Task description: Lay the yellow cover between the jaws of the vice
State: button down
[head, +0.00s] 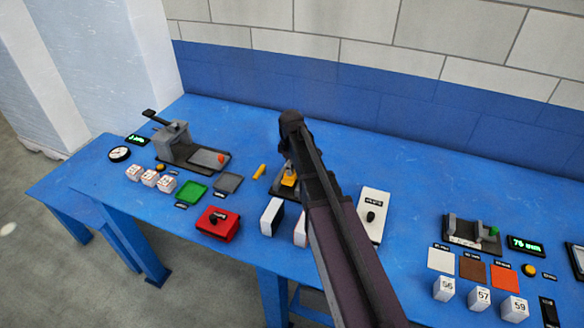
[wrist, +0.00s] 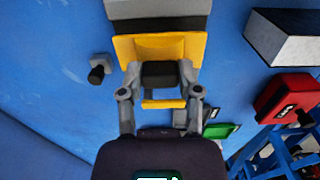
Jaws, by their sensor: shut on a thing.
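My gripper (wrist: 160,76) is shut on the yellow cover (wrist: 130,48). In the wrist view the cover is a flat yellow piece at the fingertips, beside a grey block (wrist: 155,8) with a darker face. This block may be part of the vice; I cannot tell whether the cover touches it or lies between jaws. In the head view the yellow cover (head: 290,180) shows over a dark base left of my arm. My arm hides most of that place.
A white block with a black face (head: 272,216) and a red box (head: 218,223) stand near the front. A grey lever device (head: 174,142) is at the left. A white panel with a black knob (head: 375,205) stands right of my arm. A two-plate fixture (head: 470,236) is farther right.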

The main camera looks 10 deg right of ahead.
jog(key=shift+f+b, duration=2.05)
dwell(1.9)
dwell(0.3)
jog(key=shift+c, duration=1)
grip_release()
jog(key=shift+o, duration=1)
jog(key=shift+r, duration=0.15)
jog(key=shift+r+p, duration=4.15)
jog(key=shift+p, duration=0.15)
